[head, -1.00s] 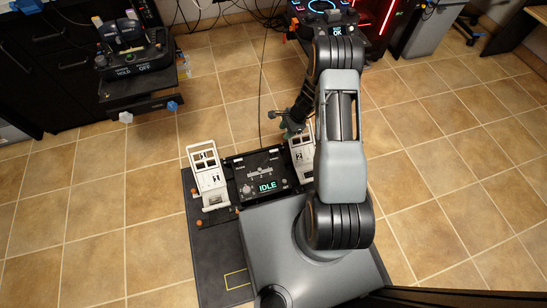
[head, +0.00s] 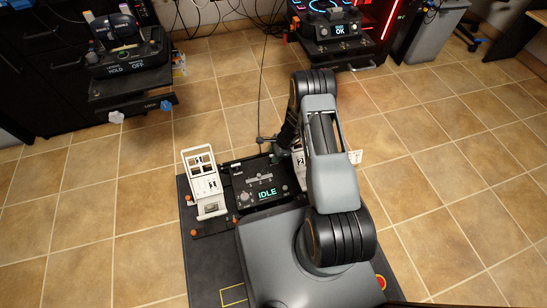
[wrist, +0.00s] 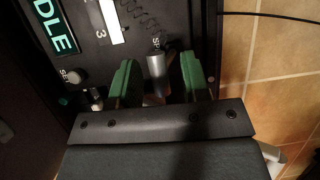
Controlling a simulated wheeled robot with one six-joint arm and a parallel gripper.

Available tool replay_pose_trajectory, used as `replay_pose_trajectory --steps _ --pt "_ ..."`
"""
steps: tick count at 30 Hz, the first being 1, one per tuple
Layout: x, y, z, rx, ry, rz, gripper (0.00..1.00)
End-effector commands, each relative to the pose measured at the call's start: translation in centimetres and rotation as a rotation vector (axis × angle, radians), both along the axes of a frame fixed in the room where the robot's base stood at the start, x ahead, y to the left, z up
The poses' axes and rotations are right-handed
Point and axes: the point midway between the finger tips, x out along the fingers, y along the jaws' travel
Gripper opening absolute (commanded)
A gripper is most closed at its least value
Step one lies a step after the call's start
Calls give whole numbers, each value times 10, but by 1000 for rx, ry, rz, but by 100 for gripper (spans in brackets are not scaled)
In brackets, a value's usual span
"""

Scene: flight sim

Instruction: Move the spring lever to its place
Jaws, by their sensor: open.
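The control panel (head: 250,206) with its lit IDLE display (head: 267,193) sits on my base. In the wrist view the IDLE display (wrist: 52,25) is at the upper left. A grey metal cylinder with a dark coiled spring, which looks like the spring lever (wrist: 156,68), stands at the panel's edge. My gripper (wrist: 160,75) is open, with one green finger on each side of the cylinder. I cannot tell whether either finger touches it. In the head view my gripper (head: 279,152) is low at the panel's far right corner, partly hidden by my arm. The lever cannot be made out there.
White upright frames stand on both sides of the panel, the left one (head: 204,182) clear, the right one mostly behind my arm. A numbered slot (wrist: 112,20) and a round knob (wrist: 73,76) are left of the fingers. Consoles stand at the back left (head: 125,55) and back right (head: 328,30). Tiled floor is free around.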

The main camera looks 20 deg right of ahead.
Motion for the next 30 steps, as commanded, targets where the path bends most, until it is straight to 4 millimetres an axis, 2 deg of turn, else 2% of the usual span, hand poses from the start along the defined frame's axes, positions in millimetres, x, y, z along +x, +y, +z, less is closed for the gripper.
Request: replay_pose_trajectory --steps 3,13,26,30 --pt "0 2 -6 0 1 0 42" --pt "0 2 -6 0 1 0 41" --pt "0 2 -6 0 1 0 0" --pt "0 2 -6 1 2 0 0"
